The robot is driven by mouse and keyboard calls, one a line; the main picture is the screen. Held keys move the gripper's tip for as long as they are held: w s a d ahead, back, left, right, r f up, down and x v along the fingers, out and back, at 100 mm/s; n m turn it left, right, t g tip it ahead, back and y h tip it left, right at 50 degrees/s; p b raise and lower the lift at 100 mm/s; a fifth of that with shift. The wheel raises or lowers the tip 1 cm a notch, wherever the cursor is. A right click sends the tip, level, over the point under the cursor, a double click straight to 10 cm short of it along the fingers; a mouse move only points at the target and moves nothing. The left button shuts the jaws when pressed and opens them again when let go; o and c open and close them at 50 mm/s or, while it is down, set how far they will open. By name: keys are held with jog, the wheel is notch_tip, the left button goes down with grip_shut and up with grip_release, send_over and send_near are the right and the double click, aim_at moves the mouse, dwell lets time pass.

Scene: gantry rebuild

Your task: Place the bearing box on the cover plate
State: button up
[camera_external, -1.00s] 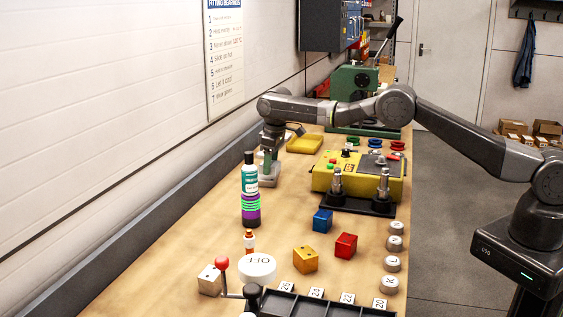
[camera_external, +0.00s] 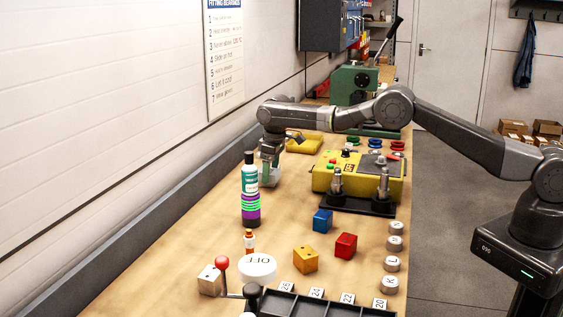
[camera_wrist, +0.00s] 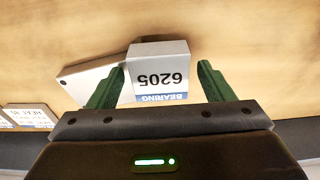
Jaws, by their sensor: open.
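The bearing box (camera_wrist: 160,50), white with a blue band and marked BEARING 6205, stands between my gripper's green fingers in the wrist view. My gripper (camera_wrist: 160,82) is open around it, with a gap beside the right finger; the left finger is close to the box. A flat pale grey plate (camera_wrist: 85,84), seemingly the cover plate, lies at the box's left and partly behind the left finger. I cannot tell whether the box rests on it. In the external view my gripper (camera_external: 270,164) is low over the bench, just behind the tall bottle, which partly hides the spot.
The tall bottle (camera_external: 250,190) stands close in front of my gripper. A yellow tray (camera_external: 305,144) lies behind it, and a yellow control unit (camera_external: 358,175) stands to its right. White and blue labelled items (camera_wrist: 27,116) lie at the wrist view's left edge.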

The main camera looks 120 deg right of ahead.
aim_at(275, 171)
notch_tip(275, 171, up, 12)
jog(key=s+a+b, duration=0.1)
